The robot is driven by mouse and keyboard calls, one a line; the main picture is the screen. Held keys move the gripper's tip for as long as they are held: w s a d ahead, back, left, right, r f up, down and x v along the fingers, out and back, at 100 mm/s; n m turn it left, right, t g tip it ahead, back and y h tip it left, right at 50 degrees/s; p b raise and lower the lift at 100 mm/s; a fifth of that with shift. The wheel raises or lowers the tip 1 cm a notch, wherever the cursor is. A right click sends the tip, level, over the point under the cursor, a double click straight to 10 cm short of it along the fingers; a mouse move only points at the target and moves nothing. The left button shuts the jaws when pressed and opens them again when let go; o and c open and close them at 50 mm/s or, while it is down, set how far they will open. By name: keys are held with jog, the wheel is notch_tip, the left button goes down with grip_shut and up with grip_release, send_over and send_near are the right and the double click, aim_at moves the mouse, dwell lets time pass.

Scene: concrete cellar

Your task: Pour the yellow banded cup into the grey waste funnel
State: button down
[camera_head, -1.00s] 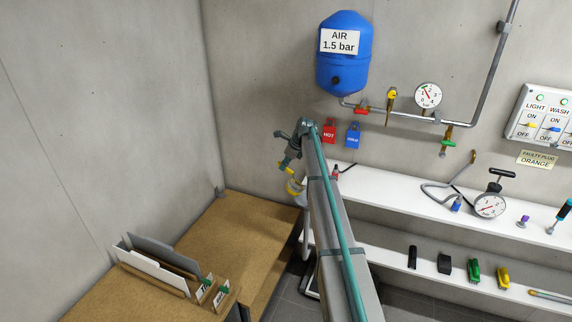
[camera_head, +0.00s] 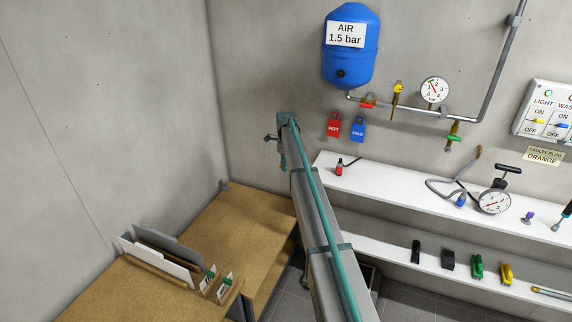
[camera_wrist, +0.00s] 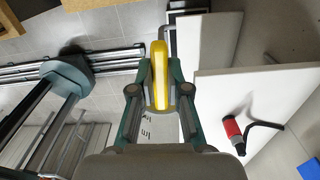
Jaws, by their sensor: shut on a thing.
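The yellow banded cup (camera_wrist: 158,75) is between the fingers of my gripper (camera_wrist: 160,92) in the wrist view. My gripper is shut on it. From this angle I see its yellow band with a pale strip in the middle; its mouth and contents cannot be made out. In the head view my arm hides the cup, and only part of my gripper (camera_head: 271,138) shows at the arm's far end, above the brown bench. I cannot make out the grey waste funnel in either current view.
A brown bench (camera_head: 225,235) with a file rack (camera_head: 175,268) stands at the left. White shelves (camera_head: 400,195) run along the right. A red plug (camera_head: 339,167) with black cable lies on the upper shelf and shows in the wrist view (camera_wrist: 232,130). A blue air tank (camera_head: 350,60) hangs above.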

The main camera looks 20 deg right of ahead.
jog(key=shift+r, duration=0.2)
jog(key=shift+r, duration=1.9)
jog(key=shift+f, duration=0.15)
